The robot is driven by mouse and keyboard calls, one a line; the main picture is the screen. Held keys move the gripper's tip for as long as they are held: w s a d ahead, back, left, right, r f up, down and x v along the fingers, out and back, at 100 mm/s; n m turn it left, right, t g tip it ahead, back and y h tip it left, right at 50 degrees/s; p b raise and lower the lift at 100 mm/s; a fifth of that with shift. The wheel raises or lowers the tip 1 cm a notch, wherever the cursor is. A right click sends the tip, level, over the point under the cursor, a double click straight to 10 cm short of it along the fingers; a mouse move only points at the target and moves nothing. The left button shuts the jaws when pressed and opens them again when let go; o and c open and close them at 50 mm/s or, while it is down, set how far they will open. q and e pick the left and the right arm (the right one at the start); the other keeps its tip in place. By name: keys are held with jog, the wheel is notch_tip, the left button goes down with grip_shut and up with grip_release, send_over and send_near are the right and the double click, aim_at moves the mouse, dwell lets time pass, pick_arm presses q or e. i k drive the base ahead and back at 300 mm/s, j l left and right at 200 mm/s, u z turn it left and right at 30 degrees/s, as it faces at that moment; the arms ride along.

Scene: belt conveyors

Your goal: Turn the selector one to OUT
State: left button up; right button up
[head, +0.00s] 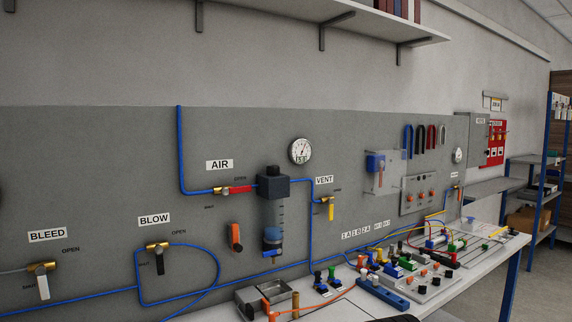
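I cannot make out a label reading OUT or a mark naming selector one. Neither of my grippers shows clearly. A dark shape at the bottom edge, right of centre, is cut off, and I cannot tell what it is.
The wall board carries valves under BLEED (47,235), BLOW (154,219), AIR (219,165) and VENT (324,180) labels, and a gauge (300,151). Blue tubing runs along it. The white bench (476,271) is crowded with fittings and an open metal box (266,300). A shelf (370,22) hangs above.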

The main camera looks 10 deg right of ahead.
aim_at(422, 288)
jog(key=z, duration=1.25)
